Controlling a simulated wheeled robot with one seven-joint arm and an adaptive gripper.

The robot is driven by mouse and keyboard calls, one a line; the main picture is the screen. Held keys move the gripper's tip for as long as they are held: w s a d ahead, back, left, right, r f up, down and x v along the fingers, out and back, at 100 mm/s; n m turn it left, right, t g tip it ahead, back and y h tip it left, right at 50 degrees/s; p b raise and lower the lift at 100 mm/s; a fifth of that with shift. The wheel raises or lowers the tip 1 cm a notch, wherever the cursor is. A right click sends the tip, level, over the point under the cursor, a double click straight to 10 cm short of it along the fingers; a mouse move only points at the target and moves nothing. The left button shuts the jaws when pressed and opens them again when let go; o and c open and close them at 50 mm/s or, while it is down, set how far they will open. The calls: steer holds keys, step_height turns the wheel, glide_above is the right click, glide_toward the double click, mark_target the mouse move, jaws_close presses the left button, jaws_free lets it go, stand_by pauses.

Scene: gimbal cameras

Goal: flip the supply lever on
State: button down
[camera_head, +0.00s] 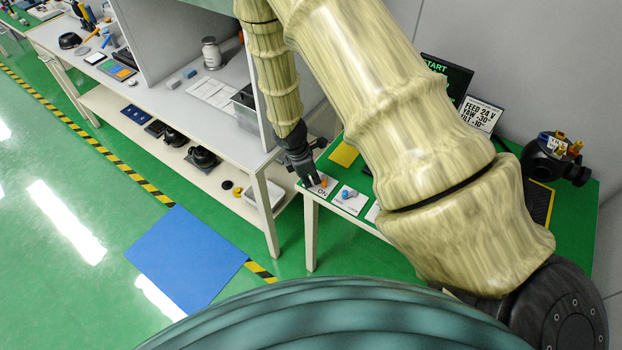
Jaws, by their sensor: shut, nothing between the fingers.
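My gripper (309,181) is dark, shut and empty. It points down at the left corner of the green-topped table (309,196), over a small white plate (325,187) marked ON. A small orange piece (323,182), which looks like the lever, stands on that plate just right of the fingertips. I cannot tell whether the fingers touch it, or which way it is tilted. A sign (481,114) at the back reads FEED 24 V, with YAW and TILT values under it.
A second white plate with a blue knob (347,195) lies right of the ON plate. A yellow card (344,154) lies behind. A black gimbal camera (553,158) and a START screen (447,78) stand at the back right. My arm hides the table's middle. A white shelved bench (180,110) stands left.

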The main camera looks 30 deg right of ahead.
steer(key=p+v, duration=0.7)
steer(key=v, duration=0.3)
steer(key=shift+s, duration=0.25)
steer(key=s+a+f+m+y+b, duration=0.1)
steer(key=s+a+f+m+b, duration=0.2)
steer(key=s+f, duration=0.9)
steer(key=s+a+f+m+y+b, duration=0.1)
steer(key=s+a+f+m+b, duration=0.2)
steer(key=s+f+m+b, duration=0.5)
steer(key=s+f+m, duration=0.4)
steer(key=s, duration=0.5)
steer(key=shift+s+m+t+y+b, duration=0.15)
steer(key=shift+m+t+y+b, duration=0.15)
steer(key=shift+m+y+b, duration=0.1)
